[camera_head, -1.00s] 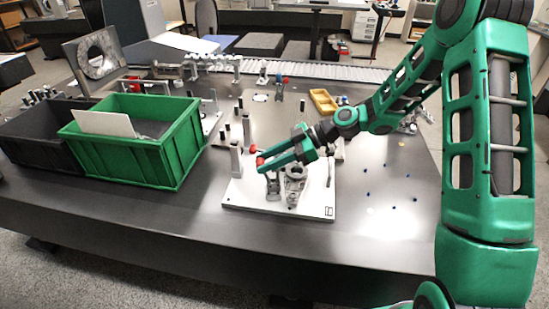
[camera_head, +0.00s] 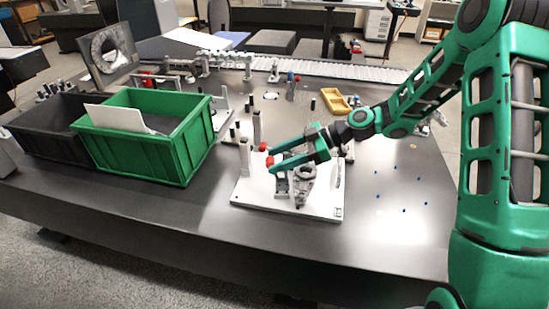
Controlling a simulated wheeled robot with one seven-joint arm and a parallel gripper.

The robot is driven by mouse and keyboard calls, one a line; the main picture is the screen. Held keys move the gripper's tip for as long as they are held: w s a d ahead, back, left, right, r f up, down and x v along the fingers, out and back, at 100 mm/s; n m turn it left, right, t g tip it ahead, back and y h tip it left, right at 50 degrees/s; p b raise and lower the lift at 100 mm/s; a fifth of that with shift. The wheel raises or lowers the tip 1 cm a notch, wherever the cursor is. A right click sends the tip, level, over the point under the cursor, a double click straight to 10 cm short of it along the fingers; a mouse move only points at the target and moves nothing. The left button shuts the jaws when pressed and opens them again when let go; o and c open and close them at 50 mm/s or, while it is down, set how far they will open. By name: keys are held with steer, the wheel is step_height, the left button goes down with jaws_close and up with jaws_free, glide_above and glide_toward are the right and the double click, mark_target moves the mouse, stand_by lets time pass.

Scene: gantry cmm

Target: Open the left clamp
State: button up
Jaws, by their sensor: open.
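A white fixture plate (camera_head: 262,199) lies on the dark table. It carries grey posts at its left and back and a grey metal part (camera_head: 303,185) near its middle. A grey clamp body (camera_head: 281,186) stands just left of that part. Two red knobs, an upper one (camera_head: 263,147) and a lower one (camera_head: 269,161), show beside my fingertips; I take the lower as the left clamp's handle end, but its link to the clamp is hidden. My green gripper (camera_head: 272,159) is open, reaching in from the right above the plate. Whether a finger touches a knob I cannot tell.
A green crate (camera_head: 133,153) holding a white panel (camera_head: 117,119) stands left of the plate, with a dark crate (camera_head: 45,141) beyond it. A yellow tray (camera_head: 336,101) lies behind my gripper. Blue pins dot the table at right. The table's front strip is clear.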

steer(key=v, duration=1)
steer(key=shift+d, duration=0.4)
steer(key=shift+r, duration=0.15)
steer(key=s+d+r+m+h, duration=0.1)
steer(key=s+d+m+h, duration=0.95)
steer(key=d, duration=0.55)
steer(key=s+d+r+m, duration=0.1)
steer(key=s+d+m, duration=0.2)
steer(key=s, duration=0.4)
steer(key=s+d+r+m+h, duration=0.1)
steer(key=s+d+m, duration=0.3)
steer(key=s+m, duration=0.2)
steer(key=s+d+r+m+h, duration=0.1)
steer(key=s+d+m, duration=0.2)
steer(key=s, duration=0.7)
steer(key=shift+d+r+m, duration=0.35)
steer(key=shift+d+m, duration=0.05)
steer(key=shift+m, duration=0.45)
